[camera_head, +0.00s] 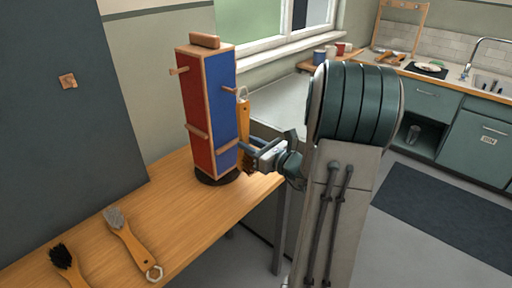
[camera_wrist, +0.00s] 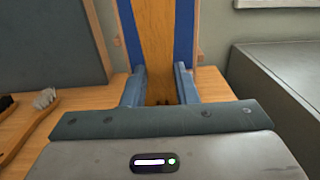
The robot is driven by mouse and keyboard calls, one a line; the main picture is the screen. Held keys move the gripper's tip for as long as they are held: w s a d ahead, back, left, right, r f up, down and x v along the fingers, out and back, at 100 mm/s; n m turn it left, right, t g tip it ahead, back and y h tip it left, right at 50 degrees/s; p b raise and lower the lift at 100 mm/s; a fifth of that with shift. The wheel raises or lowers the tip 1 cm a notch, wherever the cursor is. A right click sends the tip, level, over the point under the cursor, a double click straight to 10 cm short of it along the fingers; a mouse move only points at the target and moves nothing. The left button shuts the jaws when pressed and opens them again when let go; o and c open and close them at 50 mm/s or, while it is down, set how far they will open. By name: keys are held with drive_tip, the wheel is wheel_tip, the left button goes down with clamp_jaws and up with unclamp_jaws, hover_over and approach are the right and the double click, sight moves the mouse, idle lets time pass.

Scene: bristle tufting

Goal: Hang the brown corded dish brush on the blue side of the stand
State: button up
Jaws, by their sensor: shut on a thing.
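The stand (camera_head: 208,110) is upright on the wooden table, with a red side (camera_head: 197,105) and a blue side (camera_head: 222,105). My gripper (camera_head: 250,150) is at the blue side, shut on the brown corded dish brush (camera_head: 243,120). The brush is upright with its wooden handle up, close to the blue side, and a pale cord loop (camera_head: 242,92) shows at its top. In the wrist view the brush (camera_wrist: 157,45) is between the two fingers (camera_wrist: 160,85), in front of the blue face (camera_wrist: 184,40). I cannot tell whether the loop is around a peg.
Two other brushes lie on the table (camera_head: 190,225): one with grey bristles and a pale ring (camera_head: 130,240), one with black bristles (camera_head: 68,265). Wooden pegs stick out of the red side. A grey counter (camera_head: 285,105) stands behind my gripper.

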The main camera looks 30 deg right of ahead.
drive_tip(key=shift+x, duration=1.5)
drive_tip(key=shift+w+a+f+b, duration=0.2)
drive_tip(key=shift+w+f+b, duration=0.25)
drive_tip(key=shift+w, duration=0.1)
drive_tip(key=o, duration=1.1)
drive_tip(key=shift+s, duration=0.1)
drive_tip(key=shift+v, duration=3.4)
